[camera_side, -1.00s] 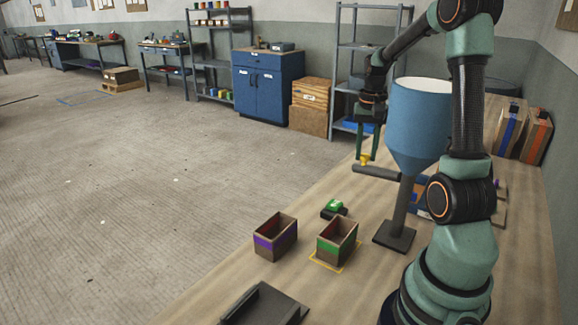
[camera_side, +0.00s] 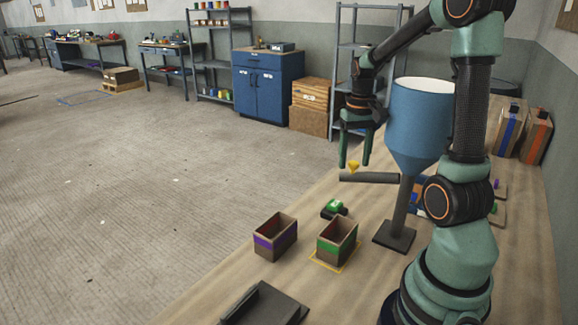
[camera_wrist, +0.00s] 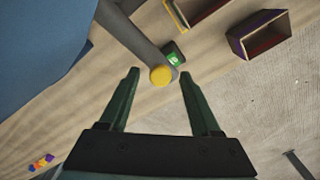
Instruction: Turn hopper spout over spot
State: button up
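The blue hopper (camera_side: 416,125) with a white rim stands on a dark post over the table. Its dark grey spout (camera_side: 368,178) sticks out to the left, with a yellow knob (camera_side: 353,167) near its free end. My gripper (camera_side: 354,162) points down with one finger on each side of the knob. In the wrist view the fingers are apart (camera_wrist: 159,76), with gaps beside the knob (camera_wrist: 161,76). The spot, a yellow outlined square (camera_side: 322,263), lies nearer the camera under a green-banded open box (camera_side: 337,240). The spout is not above that box.
A purple-banded open box (camera_side: 275,237) stands left of the green-banded one. A small green-topped object (camera_side: 334,209) lies between boxes and spout. A dark tray (camera_side: 263,306) is at the front. Blue- and orange-striped boxes (camera_side: 523,132) stand at the back right.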

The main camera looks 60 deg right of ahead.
notch_tip(320, 180, up, 12)
dwell(0.6)
notch_tip(320, 180, down, 12)
jog(key=m, duration=1.8)
jog(key=shift+f, duration=0.1)
grip_shut()
dwell(1.2)
